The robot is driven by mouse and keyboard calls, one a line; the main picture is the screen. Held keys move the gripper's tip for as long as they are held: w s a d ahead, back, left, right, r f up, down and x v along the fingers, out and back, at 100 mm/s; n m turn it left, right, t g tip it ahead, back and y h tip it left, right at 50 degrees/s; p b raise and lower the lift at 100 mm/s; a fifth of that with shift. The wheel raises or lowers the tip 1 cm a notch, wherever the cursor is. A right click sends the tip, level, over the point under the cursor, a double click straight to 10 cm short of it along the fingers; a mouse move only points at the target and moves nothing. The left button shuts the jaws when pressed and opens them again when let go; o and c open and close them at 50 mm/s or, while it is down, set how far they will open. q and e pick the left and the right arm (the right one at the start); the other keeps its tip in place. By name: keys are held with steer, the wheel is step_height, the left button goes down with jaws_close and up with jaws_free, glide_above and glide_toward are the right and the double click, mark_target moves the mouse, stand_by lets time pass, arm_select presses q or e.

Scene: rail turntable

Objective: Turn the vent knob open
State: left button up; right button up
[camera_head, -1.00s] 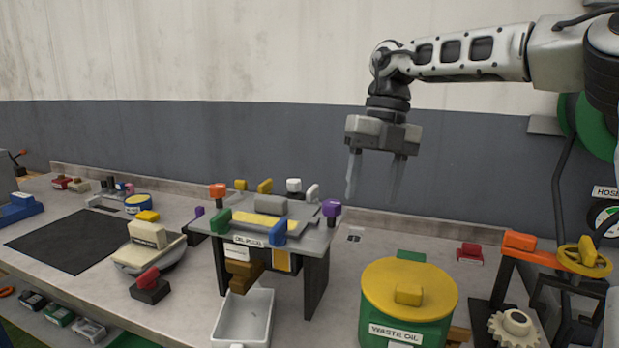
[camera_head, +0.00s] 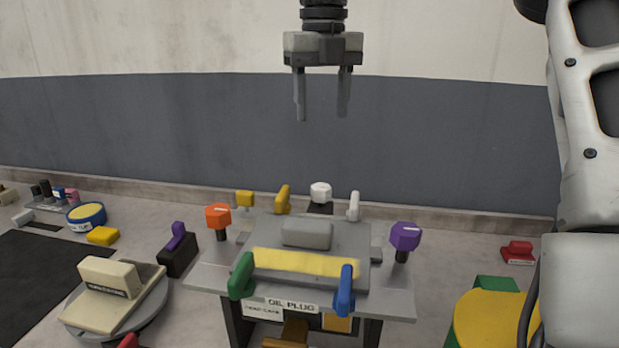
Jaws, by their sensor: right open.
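My right gripper (camera_head: 322,112) is open and empty, fingers pointing down, well above the grey oil plug stand (camera_head: 390,304). On the stand are an orange knob (camera_head: 218,216) at the left and a purple knob (camera_head: 405,236) at the right. A white knob (camera_head: 320,192) is at the back, with a yellow handle (camera_head: 283,199) and a white handle (camera_head: 353,206) beside it. A green handle (camera_head: 241,276) and a blue handle (camera_head: 345,290) are at the front. No readable label shows which one is the vent knob. My left gripper is out of view.
A purple-topped black block (camera_head: 177,250) and a cream block on a round base (camera_head: 110,290) stand left of the stand. A yellow-lidded green drum (camera_head: 490,320) is at the front right. My arm link covers the far right. The air above the stand is clear.

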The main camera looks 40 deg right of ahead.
mark_target(322, 189)
steer(key=f, duration=1.4)
steer(key=shift+s+f, duration=0.1)
steer(key=shift+s, duration=0.1)
steer(key=c, duration=1)
